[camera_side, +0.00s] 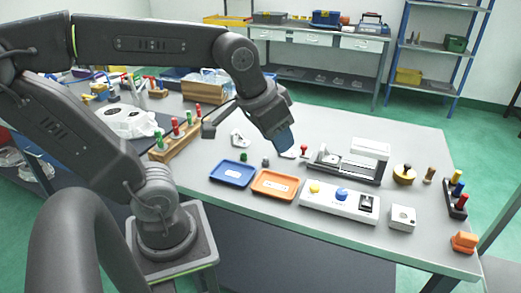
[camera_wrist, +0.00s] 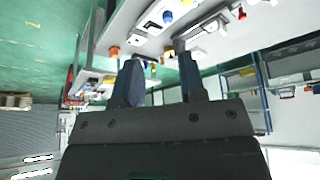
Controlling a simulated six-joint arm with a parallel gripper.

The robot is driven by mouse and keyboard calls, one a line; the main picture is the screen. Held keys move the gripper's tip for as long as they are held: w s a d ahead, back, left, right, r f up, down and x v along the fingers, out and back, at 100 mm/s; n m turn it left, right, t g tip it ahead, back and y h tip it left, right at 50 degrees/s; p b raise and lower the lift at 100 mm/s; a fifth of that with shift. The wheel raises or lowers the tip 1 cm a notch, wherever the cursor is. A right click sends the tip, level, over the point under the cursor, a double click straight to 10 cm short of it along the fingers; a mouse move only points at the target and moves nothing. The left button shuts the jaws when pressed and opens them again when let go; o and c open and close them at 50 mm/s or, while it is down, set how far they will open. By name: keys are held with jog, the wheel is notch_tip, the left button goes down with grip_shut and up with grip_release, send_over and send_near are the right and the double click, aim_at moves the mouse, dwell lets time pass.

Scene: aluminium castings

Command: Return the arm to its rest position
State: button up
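My gripper (camera_side: 285,142) is above the grey bench (camera_side: 225,205) in the side view, its bluish fingers pointing down and to the right. In the wrist view my gripper (camera_wrist: 159,72) shows two dark fingers spread apart with nothing held between them. The fingertips appear over the area behind the orange tray (camera_side: 274,185); their exact height above the bench is hard to tell. A pale casting (camera_side: 240,138) lies on the bench to the left of the gripper. Another pale piece (camera_side: 290,154) lies just under the fingertips, partly hidden.
A blue tray (camera_side: 233,174) is beside the orange one. A control box (camera_side: 339,202) with yellow and blue knobs, a grey fixture (camera_side: 346,168), and a wooden rack (camera_side: 175,141) of coloured-handled tools stand around. An orange object (camera_side: 464,242) sits at the right corner. Bare bench shows between them.

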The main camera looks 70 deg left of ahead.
jog(key=shift+m+t, duration=0.3)
jog(key=shift+m, duration=0.2)
jog(key=s, duration=0.1)
jog(key=s+f, duration=0.1)
jog(key=s+d+f, duration=0.1)
jog(key=shift+s, duration=0.4)
